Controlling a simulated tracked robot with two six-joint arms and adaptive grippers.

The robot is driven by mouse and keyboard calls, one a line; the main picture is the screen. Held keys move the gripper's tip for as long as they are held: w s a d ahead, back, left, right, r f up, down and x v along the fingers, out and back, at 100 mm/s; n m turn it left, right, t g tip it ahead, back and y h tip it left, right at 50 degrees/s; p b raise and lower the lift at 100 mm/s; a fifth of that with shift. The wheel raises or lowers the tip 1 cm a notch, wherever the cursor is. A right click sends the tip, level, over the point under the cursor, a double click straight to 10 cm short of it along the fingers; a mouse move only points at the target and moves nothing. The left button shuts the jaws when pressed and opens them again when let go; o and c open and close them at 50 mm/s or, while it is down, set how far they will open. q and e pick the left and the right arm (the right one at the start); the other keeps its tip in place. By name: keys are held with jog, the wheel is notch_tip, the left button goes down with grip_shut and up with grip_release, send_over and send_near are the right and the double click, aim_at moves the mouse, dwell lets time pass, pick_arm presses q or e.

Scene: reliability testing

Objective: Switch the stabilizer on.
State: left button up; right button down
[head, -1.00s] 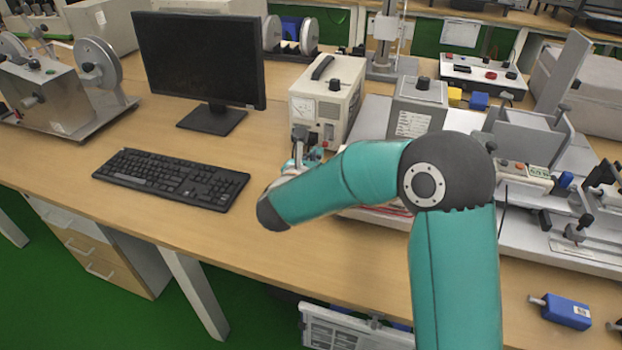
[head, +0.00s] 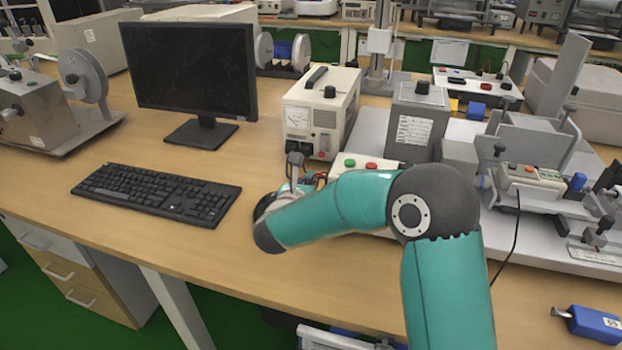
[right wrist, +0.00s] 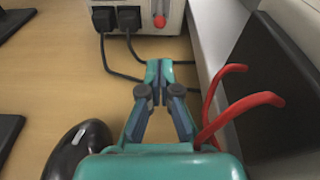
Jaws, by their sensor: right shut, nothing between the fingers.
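The stabilizer (head: 342,106) is a beige box with a black handle, a black knob and a meter on its front. It stands on the wooden bench right of the monitor. In the right wrist view, its lower front shows two black plugs in sockets and a red switch (right wrist: 159,20). My right gripper (right wrist: 160,66) is shut and empty, pointing at the stabilizer's front below the switch, with a gap to it. In the head view, my right gripper (head: 316,179) is partly hidden behind my wrist. My left gripper is not in view.
A keyboard (head: 158,192) and monitor (head: 190,70) are on the left. A dark mouse (right wrist: 80,150) lies beside my right gripper. Red cables (right wrist: 235,110) and a grey machine base (right wrist: 228,55) are close on its right. Black cords (right wrist: 115,65) run from the plugs.

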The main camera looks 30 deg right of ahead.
aim_at(323, 149)
jog(key=x, duration=0.8)
jog(key=shift+d, duration=0.1)
